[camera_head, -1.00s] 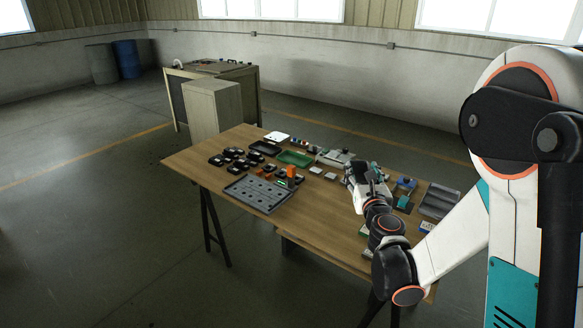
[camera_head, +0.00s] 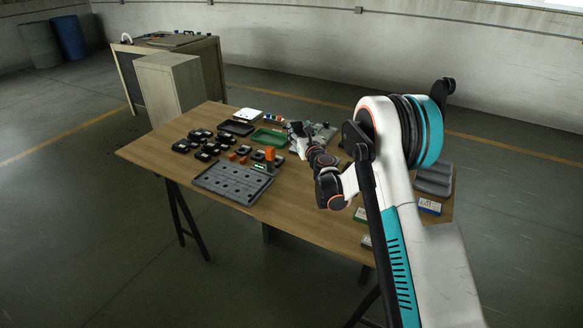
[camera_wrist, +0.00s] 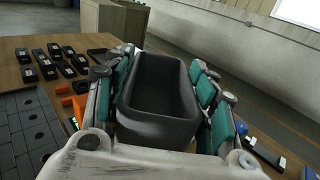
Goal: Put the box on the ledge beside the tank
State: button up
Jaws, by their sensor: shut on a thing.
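The box is a dark grey open-top bin (camera_wrist: 160,95), empty inside, in the middle of the wrist view. My gripper (camera_wrist: 165,88) is shut on it, with teal-padded fingers along its two long sides. In the head view my gripper (camera_head: 297,134) is over the far part of the table; the box cannot be made out there. A large box-shaped unit (camera_head: 203,62) with items on its top, seemingly the tank, stands beyond the table at the back left. A beige block (camera_head: 176,88) with a flat, bare top, possibly the ledge, stands against its near side.
The wooden table (camera_head: 300,218) holds a grey holed tray (camera_head: 232,183), several black parts (camera_head: 200,140), orange pieces (camera_head: 270,155), a green tray (camera_head: 268,138) and a black tray (camera_head: 237,128). A grey tray (camera_head: 433,178) lies at the right. The floor left of the table is clear.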

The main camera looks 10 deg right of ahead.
notch_tip(320, 180, down, 17)
jog(key=b, duration=0.5)
jog(key=shift+f, duration=0.2)
jog(key=o, duration=1.1)
jog(key=shift+s+r, duration=0.1)
